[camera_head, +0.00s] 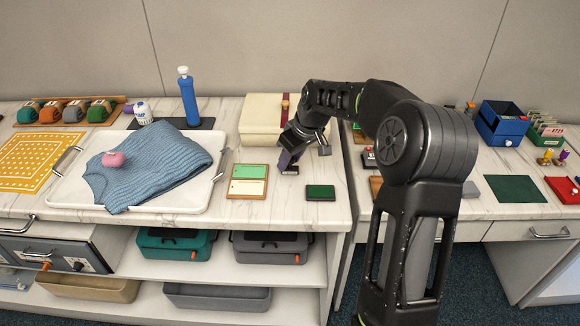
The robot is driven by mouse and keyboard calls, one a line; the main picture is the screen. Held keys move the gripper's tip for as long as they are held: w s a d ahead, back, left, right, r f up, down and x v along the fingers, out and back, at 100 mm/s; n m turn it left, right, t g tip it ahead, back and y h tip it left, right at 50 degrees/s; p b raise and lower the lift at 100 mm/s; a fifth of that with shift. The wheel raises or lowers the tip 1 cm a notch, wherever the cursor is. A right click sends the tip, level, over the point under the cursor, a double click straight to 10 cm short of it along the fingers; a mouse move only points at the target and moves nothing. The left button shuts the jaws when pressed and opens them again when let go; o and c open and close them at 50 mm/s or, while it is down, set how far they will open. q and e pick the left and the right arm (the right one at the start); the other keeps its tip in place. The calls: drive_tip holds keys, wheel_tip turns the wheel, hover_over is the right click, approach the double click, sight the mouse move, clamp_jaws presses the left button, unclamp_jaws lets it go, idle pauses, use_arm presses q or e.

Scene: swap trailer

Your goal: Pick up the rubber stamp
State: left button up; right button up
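The rubber stamp (287,163) stands on the white marbled counter, with a purple handle and a dark base that has a pale label. My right gripper (303,143) is just above and to the right of it, very near its handle. The gripper and wrist cover the stamp's upper part. I cannot tell whether the fingers touch the handle or whether they are open or shut. A dark green ink pad (320,192) lies in front of the stamp, to the right. My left gripper is not in view.
A green and cream card tray (248,181) lies left of the stamp. A cream box (262,118) stands behind. A white tray (190,203) with a folded blue sweater (150,165) is farther left. A gap separates this counter from the right one, holding a blue bin (502,122).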

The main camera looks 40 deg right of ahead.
clamp_jaws()
idle(0.4)
wheel_tip(320, 180, up, 10)
drive_tip(key=shift+r, duration=0.1)
idle(0.4)
idle(0.3)
